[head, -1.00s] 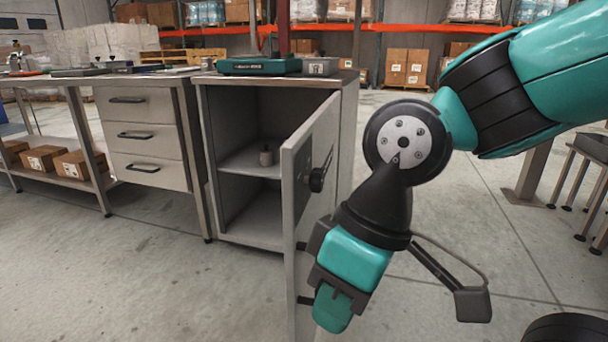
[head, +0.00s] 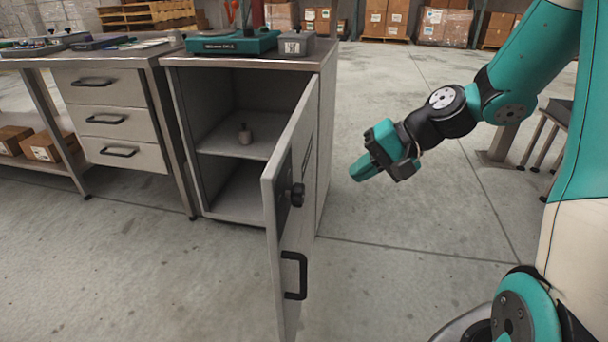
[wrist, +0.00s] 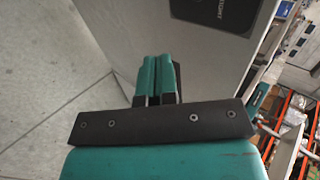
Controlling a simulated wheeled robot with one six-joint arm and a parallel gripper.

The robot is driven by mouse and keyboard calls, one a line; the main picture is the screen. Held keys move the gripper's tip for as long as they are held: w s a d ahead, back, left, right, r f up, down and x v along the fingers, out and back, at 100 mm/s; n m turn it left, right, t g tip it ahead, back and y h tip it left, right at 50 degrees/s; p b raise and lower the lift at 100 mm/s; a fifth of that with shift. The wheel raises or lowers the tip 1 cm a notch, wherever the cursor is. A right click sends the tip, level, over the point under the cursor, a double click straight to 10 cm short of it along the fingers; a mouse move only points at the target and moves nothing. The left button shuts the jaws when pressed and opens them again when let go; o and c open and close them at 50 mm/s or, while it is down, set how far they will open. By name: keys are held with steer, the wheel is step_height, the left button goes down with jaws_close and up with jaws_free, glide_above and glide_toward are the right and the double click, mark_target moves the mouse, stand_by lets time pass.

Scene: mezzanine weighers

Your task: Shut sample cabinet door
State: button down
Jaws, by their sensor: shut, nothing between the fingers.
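The sample cabinet (head: 250,62) stands left of centre in the head view, its front open. Its grey door (head: 291,235) is hinged on the right and swung wide out toward me. In the wrist view the closed fingers (wrist: 158,80) show before a pale panel with a dark label; I cannot tell which cabinet face that is.
A teal scale (head: 231,42) and a grey box (head: 297,44) stand on top. A drawer unit (head: 112,122) adjoins on the left. The floor (head: 400,270) right of the door is clear.

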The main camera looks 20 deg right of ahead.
mark_target(304, 191)
steer(key=shift+w+a+r+b+x, duration=0.25)
steer(key=shift+b+x, duration=0.45)
steer(key=shift+x, duration=1.4)
steer(key=shift+w+a+r+b+x, duration=0.1)
steer(key=shift+w+r+b+x, duration=0.4)
steer(key=shift+x, duration=1.6)
steer(key=shift+s+a+r+b+x, duration=0.15)
steer(key=shift+b+x, duration=0.75)
steer(key=shift+x, duration=1.15)
steer(key=shift+w+a, duration=0.1)
